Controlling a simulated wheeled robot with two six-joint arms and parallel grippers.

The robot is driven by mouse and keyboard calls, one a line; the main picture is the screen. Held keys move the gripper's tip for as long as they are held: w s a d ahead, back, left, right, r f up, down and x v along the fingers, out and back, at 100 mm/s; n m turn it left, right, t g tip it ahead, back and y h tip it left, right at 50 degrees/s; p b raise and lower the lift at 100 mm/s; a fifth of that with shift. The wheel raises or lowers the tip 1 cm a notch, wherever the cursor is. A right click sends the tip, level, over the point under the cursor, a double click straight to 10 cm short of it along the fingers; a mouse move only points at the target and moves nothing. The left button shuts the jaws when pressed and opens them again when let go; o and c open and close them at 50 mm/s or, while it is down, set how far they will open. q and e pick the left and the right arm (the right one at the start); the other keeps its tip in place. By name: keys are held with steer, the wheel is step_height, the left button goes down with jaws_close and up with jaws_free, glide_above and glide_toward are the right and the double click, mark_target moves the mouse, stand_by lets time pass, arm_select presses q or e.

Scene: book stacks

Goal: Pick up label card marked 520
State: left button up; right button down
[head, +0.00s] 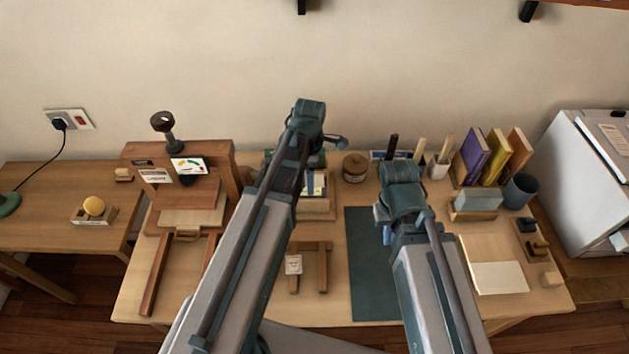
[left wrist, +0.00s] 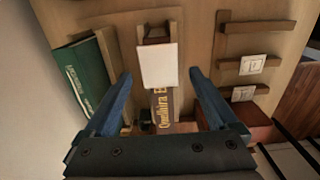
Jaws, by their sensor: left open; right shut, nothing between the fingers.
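In the left wrist view a plain white card (left wrist: 158,65) lies or stands over a wooden holder, in front of a book with gold spine lettering (left wrist: 161,112); I see no number on it. My left gripper (left wrist: 160,74) is open, one blue finger on each side of this card, apart from it. Two small marked white cards (left wrist: 252,65) sit on wooden bars at the right; their marks are too small to read. In the head view a small card (head: 293,265) rests on a low wooden rack. My right gripper (head: 387,235) is shut and empty over the green mat.
The dark green mat (head: 366,290) covers the middle of the table. A wooden press (head: 178,190) stands left. Upright books (head: 474,156), a grey cup (head: 521,190) and a pale board (head: 497,278) are at the right. A green book (left wrist: 82,78) lies beside the left finger.

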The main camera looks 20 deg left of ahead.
arm_select(q)
steer(key=c, duration=1.4)
steer(key=shift+r+p, duration=0.25)
steer(key=shift+p, duration=0.05)
arm_select(e)
steer(key=shift+r, duration=0.25)
